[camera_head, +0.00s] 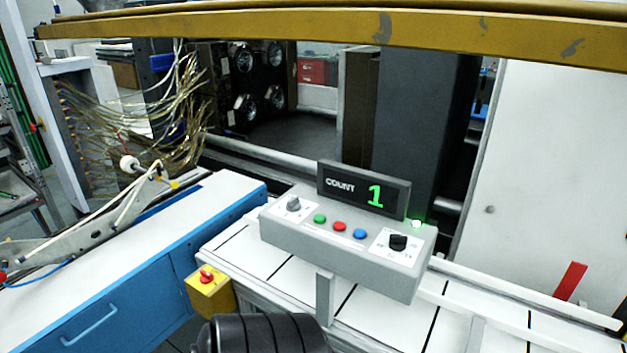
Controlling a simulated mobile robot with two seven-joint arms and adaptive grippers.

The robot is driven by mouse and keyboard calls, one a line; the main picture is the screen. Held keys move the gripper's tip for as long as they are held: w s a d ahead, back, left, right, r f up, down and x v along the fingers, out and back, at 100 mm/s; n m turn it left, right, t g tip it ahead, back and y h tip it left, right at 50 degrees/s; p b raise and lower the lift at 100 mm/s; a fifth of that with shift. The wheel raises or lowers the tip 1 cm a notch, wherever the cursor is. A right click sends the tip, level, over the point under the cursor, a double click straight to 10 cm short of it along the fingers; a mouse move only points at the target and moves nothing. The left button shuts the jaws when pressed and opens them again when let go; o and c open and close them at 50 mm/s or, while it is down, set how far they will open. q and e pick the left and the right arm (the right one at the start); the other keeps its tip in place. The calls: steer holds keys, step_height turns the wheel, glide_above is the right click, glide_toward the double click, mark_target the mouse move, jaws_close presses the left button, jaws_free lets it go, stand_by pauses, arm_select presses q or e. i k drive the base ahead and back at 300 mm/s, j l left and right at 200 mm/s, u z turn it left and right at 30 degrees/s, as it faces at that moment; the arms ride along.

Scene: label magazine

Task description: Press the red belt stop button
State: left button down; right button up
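A grey control box (320,255) stands at the middle of the view. Its top carries a row of green (320,218), red (339,226) and blue (360,234) round buttons, with a knob at each end. A separate red mushroom button (207,273) sits on a yellow box (211,292) below and left of the control box. I cannot read a label that says which red button is the belt stop. A black ribbed part, likely of my own arm, shows at the bottom edge. Neither gripper shows, and nothing is seen touching either red button.
A white slatted belt (380,313) runs under the box. A blue cabinet (125,300) stands left. A yellow beam (330,30) crosses the top.

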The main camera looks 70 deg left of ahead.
mark_target(338, 226)
steer(key=u, duration=2.1)
